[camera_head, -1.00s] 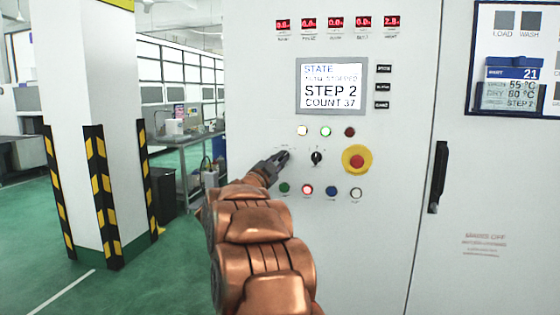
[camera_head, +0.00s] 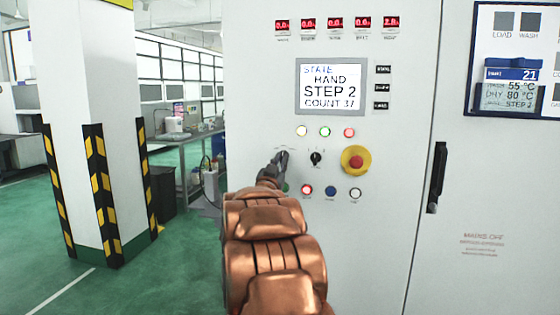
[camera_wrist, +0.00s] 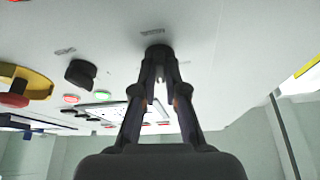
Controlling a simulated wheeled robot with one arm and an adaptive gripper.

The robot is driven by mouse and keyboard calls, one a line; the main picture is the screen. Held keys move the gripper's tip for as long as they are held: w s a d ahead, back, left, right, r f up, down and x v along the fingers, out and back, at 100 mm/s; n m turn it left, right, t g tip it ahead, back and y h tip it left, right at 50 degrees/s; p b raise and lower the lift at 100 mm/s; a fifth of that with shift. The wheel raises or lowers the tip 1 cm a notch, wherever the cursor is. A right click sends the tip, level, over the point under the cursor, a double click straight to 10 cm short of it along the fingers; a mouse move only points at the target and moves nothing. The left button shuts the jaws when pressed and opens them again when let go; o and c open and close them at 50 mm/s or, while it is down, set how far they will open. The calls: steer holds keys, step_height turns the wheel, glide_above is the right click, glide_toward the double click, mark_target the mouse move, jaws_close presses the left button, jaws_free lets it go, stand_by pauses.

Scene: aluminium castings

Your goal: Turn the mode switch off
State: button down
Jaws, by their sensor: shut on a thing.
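The mode switch is a small black rotary knob on the white cabinet's control panel. In the wrist view the mode switch (camera_wrist: 157,50) shows between my fingertips, flush against the panel, with a small label beside it. My gripper (camera_head: 280,160) is shut on it, and its two fingers also show in the wrist view (camera_wrist: 158,65). In the head view my fingers hide the knob, so its pointer direction cannot be told. The display (camera_head: 331,86) reads STATE HAND, STEP 2, COUNT 37.
A second black knob (camera_head: 316,158) sits just right of my gripper, then a red emergency stop on yellow (camera_head: 356,160). Lamps (camera_head: 325,132) are above and buttons (camera_head: 330,191) below. A door handle (camera_head: 437,175) is further right. A striped pillar (camera_head: 95,150) stands left.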

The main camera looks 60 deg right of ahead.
steer(key=shift+s+r+n+t+y+b, duration=0.15)
steer(key=shift+n+t+y, duration=0.8)
steer(key=shift+n, duration=1.7)
steer(key=shift+r+n+t+y+b, duration=0.2)
steer(key=shift+n+t+y, duration=0.4)
steer(key=shift+n+t, duration=1.35)
steer(key=shift+s+r+n+t+y+b, duration=0.1)
steer(key=shift+r+n+t+y, duration=0.45)
steer(key=shift+n, duration=2.75)
steer(key=shift+f, duration=0.3)
steer(key=c, duration=1.5)
jaws_free()
steer(key=shift+o, duration=1.4)
steer(key=shift+d+f, duration=0.15)
steer(key=shift+f, duration=0.2)
